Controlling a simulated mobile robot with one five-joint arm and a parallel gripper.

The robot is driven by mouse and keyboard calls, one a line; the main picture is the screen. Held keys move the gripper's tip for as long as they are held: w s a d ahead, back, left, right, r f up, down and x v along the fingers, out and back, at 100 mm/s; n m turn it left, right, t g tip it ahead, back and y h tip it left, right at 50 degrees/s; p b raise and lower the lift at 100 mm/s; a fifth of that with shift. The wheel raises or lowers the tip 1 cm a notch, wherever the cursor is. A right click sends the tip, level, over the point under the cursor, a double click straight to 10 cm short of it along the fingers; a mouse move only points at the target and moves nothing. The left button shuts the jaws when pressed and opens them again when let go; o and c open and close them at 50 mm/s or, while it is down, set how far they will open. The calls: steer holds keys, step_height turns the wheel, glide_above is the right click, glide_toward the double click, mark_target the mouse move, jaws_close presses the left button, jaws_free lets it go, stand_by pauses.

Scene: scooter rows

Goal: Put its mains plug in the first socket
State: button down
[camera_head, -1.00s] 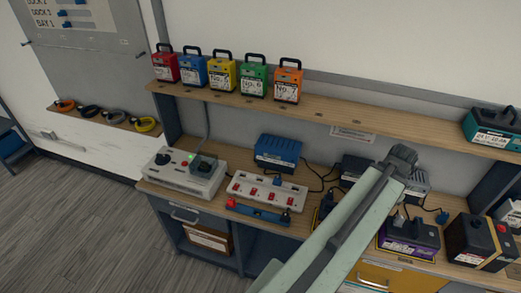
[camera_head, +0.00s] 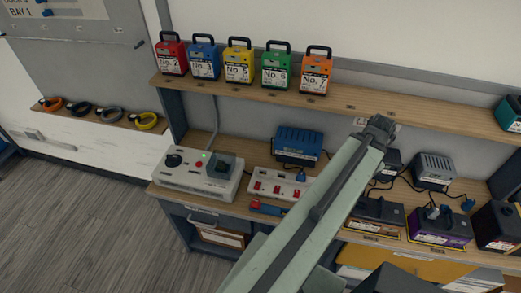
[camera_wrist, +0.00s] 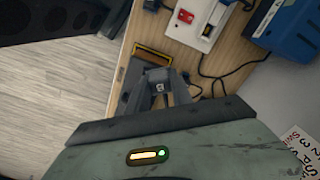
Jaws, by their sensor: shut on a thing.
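The white socket strip (camera_head: 262,183) with red switches lies on the bench, partly hidden by my arm. A blue plug (camera_head: 301,175) sits at its back edge. The strip also shows at the top of the wrist view (camera_wrist: 187,27). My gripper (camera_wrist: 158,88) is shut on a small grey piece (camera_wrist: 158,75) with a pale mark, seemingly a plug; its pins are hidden. The gripper is over the bench near its edge, apart from the strip in the picture. In the head view my arm hides the gripper. A dark cable (camera_wrist: 196,90) runs beside it.
A blue charger (camera_head: 298,146) stands behind the strip. A grey control box (camera_head: 197,175) is to its left. Battery packs, including a purple one (camera_head: 440,228), stand at the right. Several coloured packs line the shelf (camera_head: 350,100). Cables cross the bench.

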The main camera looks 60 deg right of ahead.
steer(key=w+a+f+n+b, duration=0.15)
steer(key=w+n, duration=0.25)
steer(key=w, duration=0.8)
steer(key=w+f+n+b, duration=0.3)
steer(key=w, duration=1)
steer(key=w+a+f+n+b, duration=0.15)
steer(key=w+n, duration=0.25)
steer(key=w, duration=0.8)
step_height(320, 180, down, 7)
steer(key=b, duration=0.7)
steer(key=shift+w+d, duration=0.15)
steer(key=shift+f+b, duration=0.95)
steer(key=c, duration=1.6)
jaws_free()
steer(key=o, duration=0.5)
steer(key=shift+o, duration=0.2)
